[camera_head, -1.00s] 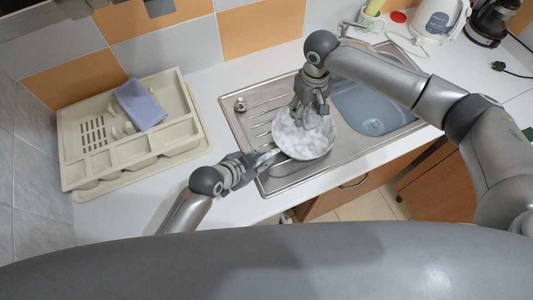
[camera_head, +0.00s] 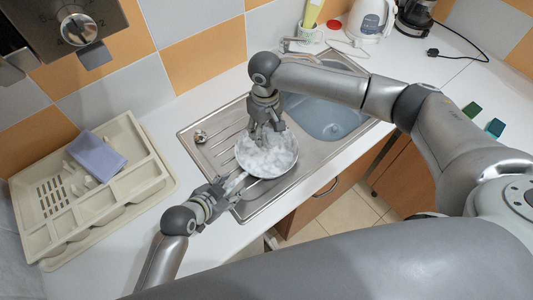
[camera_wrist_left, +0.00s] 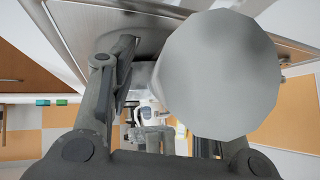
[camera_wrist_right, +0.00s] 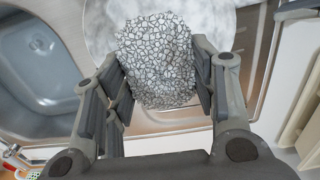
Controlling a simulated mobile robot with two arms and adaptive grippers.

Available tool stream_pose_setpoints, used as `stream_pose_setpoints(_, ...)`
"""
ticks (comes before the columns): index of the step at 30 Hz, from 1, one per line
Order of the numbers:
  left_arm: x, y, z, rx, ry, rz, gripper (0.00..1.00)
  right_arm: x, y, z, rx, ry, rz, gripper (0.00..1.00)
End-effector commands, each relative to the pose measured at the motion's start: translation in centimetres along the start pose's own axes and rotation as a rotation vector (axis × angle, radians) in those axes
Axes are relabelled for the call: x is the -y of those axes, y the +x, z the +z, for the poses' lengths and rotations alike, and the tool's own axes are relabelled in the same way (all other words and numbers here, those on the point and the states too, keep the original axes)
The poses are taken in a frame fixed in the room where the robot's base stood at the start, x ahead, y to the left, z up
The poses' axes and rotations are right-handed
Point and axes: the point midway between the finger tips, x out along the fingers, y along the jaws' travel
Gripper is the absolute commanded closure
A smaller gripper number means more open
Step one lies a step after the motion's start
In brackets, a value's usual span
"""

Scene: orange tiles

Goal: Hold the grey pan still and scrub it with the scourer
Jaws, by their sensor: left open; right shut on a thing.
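The grey pan (camera_head: 284,164) sits on the ribbed drainboard of the steel sink, its inside covered with white foam. It also shows in the right wrist view (camera_wrist_right: 104,30). My right gripper (camera_head: 266,132) points down into the pan and is shut on the scourer (camera_wrist_right: 155,62), a grey wiry clump over the foamy pan. In the head view the scourer is hard to make out. My left gripper (camera_head: 236,184) is open at the pan's near left, around its handle. In the left wrist view the handle's round grey end (camera_wrist_left: 222,75) lies between the fingers and hides part of one.
The blue sink basin (camera_head: 325,118) is right of the pan. A beige dish rack (camera_head: 150,172) with a lilac block (camera_head: 97,156) stands at the left. Two green blocks (camera_head: 470,109) lie right.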

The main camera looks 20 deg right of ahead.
Motion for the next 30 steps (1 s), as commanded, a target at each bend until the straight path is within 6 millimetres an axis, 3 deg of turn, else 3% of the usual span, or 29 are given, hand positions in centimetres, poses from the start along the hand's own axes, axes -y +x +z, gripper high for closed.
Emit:
stream_pose_setpoints(8, 0.0, -2.3, 0.1, 0.001, 0.002, -0.001, 0.55, 0.0, 0.0, 0.0, 0.0, 0.0, 0.0, 0.67)
stream_pose_setpoints(21, 0.0, -10.1, 0.1, 0.002, 0.002, 0.0, 0.55, 0.0, 0.0, 0.0, 0.0, 0.0, 0.0, 0.67)
stream_pose_setpoints(30, 0.0, -12.0, 0.0, 0.0, 0.0, 0.0, 0.55, 0.0, 0.0, 0.0, 0.0, 0.0, 0.0, 0.67)
